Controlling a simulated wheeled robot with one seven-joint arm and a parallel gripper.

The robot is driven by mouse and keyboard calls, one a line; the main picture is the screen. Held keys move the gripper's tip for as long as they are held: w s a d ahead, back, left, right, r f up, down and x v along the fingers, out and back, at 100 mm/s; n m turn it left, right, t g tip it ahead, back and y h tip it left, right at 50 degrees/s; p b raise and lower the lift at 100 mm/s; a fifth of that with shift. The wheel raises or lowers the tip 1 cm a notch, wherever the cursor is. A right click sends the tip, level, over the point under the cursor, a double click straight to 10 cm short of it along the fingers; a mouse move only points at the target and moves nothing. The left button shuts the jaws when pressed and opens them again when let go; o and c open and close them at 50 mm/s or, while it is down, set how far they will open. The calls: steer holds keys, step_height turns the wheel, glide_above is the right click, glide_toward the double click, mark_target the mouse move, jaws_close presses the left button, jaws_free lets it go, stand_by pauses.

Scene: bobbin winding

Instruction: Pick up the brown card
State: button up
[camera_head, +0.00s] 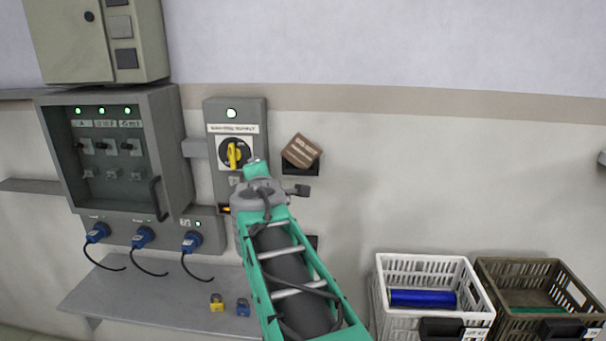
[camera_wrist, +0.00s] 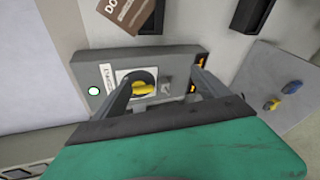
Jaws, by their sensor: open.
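The brown card (camera_head: 301,150) with pale lettering sits tilted in a small dark holder (camera_head: 299,170) on the wall, right of the grey switch box. In the wrist view the card (camera_wrist: 127,12) is at the top edge, partly cut off. My gripper (camera_wrist: 162,85) is open and empty, its two fingers apart in front of the grey switch box with the yellow rotary knob. In the head view my gripper (camera_head: 254,162) is below and left of the card, apart from it, its fingers partly hidden by my arm.
The switch box (camera_head: 258,112) carries a yellow knob (camera_head: 234,154). Left is an open grey panel (camera_head: 165,125) with blue plugs and cables below. A yellow padlock (camera_head: 217,303) and a blue padlock (camera_head: 243,309) lie on the shelf (camera_head: 150,300). White (camera_head: 421,262) and brown (camera_head: 520,266) crates stand right.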

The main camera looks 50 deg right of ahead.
mark_target(309, 143)
steer(key=shift+o, duration=1.4)
steer(key=s+d+r+n+h, duration=0.1)
steer(key=d, duration=0.3)
steer(key=d+r+n+h+b, duration=0.1)
steer(key=d+r+n+h, duration=0.1)
steer(key=d, duration=0.2)
steer(key=s+d+r+n+h, duration=0.1)
steer(key=d+n+h, duration=0.1)
steer(key=d, duration=0.3)
steer(key=shift+s+r+b, duration=0.25)
steer(key=shift+s+b, duration=0.1)
steer(key=p+x, duration=0.2)
steer(key=x, duration=0.4)
steer(key=shift+w+d+r+p, duration=0.15)
steer(key=shift+d+p, duration=0.1)
steer(key=shift+p, duration=0.05)
steer(key=shift+w+d, duration=0.2)
steer(key=shift+a, duration=0.1)
